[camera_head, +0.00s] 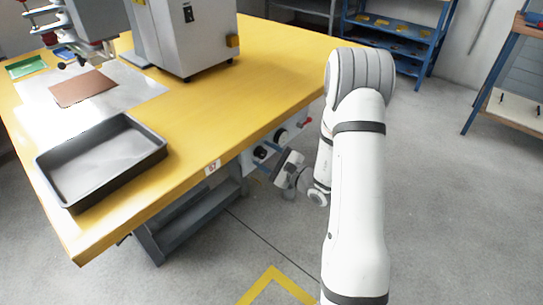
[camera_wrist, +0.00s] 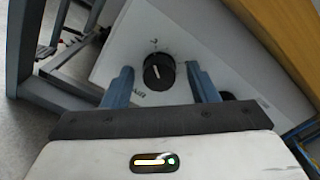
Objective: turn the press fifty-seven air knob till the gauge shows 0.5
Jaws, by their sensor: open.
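In the wrist view a round black knob (camera_wrist: 158,72) with a white pointer line sits on a white panel (camera_wrist: 185,30). Part of a printed label beside it looks like "AIR". My gripper (camera_wrist: 160,76) is open, with one blue-grey finger on each side of the knob and gaps showing between. Whether the fingertips reach around it in depth I cannot tell. In the head view my gripper (camera_head: 283,165) is at the panel under the table edge marked 57. A dark round dial (camera_head: 281,136), possibly the gauge, is on that panel; its reading is too small to tell.
The yellow table (camera_head: 225,115) overhangs the panel and carries a dark tray (camera_head: 147,163) and a grey machine (camera_head: 185,40). A red-ended part (camera_head: 305,123) sticks out of the panel. A blue shelf (camera_head: 395,38) stands behind.

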